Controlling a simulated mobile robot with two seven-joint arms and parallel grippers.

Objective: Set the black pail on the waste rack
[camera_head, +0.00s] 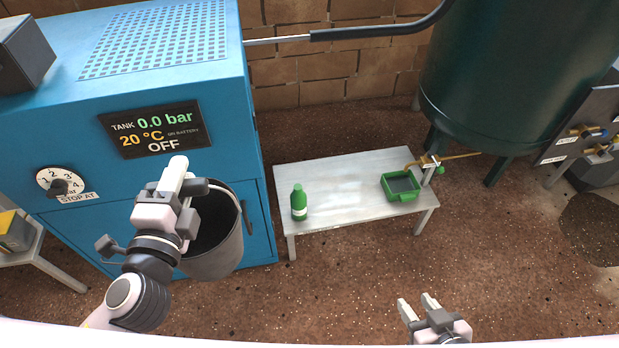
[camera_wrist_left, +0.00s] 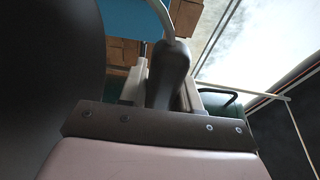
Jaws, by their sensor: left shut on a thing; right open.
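The black pail (camera_head: 215,243) hangs from my left gripper (camera_head: 183,178) in front of the blue cabinet in the head view. My left gripper is shut on the pail's handle, whose dark grip (camera_wrist_left: 168,75) sits between the fingers in the left wrist view. The pail's dark side (camera_wrist_left: 45,70) fills the left of that view. The pail looks upright, its mouth open upward and dark inside. My right gripper (camera_head: 418,306) is open and empty, low over the floor at the bottom right. I cannot make out a waste rack for certain.
A low grey bench (camera_head: 338,182) holds a green bottle (camera_head: 299,203) and a green tray (camera_head: 401,186) under a brass tap. The blue cabinet (camera_head: 185,85) stands close behind the pail. A small table (camera_head: 45,262) stands at far left. A dark green tank (camera_head: 510,75) stands at the back right. The floor in front is clear.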

